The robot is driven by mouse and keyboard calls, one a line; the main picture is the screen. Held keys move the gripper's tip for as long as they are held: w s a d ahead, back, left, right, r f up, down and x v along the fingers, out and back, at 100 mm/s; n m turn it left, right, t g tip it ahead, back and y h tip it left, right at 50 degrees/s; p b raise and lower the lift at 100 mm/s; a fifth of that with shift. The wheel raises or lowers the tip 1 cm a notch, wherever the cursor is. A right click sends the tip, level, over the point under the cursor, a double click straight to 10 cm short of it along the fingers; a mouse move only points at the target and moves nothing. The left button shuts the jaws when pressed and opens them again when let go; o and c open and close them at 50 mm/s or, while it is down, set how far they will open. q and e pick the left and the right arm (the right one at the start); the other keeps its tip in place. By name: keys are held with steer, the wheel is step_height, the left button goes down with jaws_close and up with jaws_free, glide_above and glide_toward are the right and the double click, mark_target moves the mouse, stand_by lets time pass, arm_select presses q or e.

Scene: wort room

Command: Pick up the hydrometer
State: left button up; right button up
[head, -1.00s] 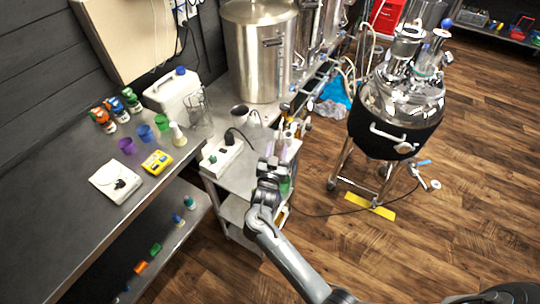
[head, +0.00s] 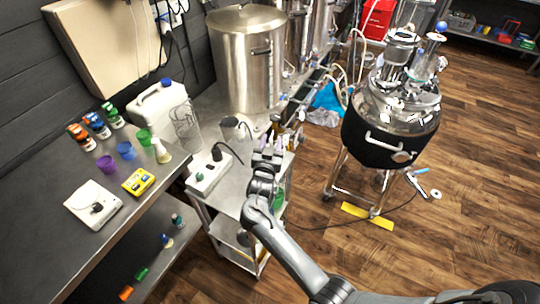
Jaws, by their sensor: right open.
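My right gripper (head: 268,150) is open above the small steel cart (head: 229,203). It hides part of the cart top and some of the small items there. I cannot clearly make out a hydrometer. Several slim items and bottles (head: 289,138) stand just behind and beside the gripper, too small and overlapped to tell apart. A clear glass cylinder (head: 186,128) stands on the left bench, and nothing can be clearly told inside it. My left gripper is not in view.
A white power strip (head: 208,173) and a steel jug (head: 232,129) are left of the gripper. A large steel kettle (head: 246,65) stands behind. A fermenter (head: 388,130) on legs stands to the right. The left bench (head: 128,212) holds a scale (head: 93,204) and colored cups.

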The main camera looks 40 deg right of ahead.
steer(key=shift+w+d, duration=0.45)
steer(key=shift+s+a, duration=0.15)
jaws_close()
steer(key=shift+r, duration=0.1)
step_height(320, 180, up, 10)
steer(key=p, duration=0.1)
stand_by(0.5)
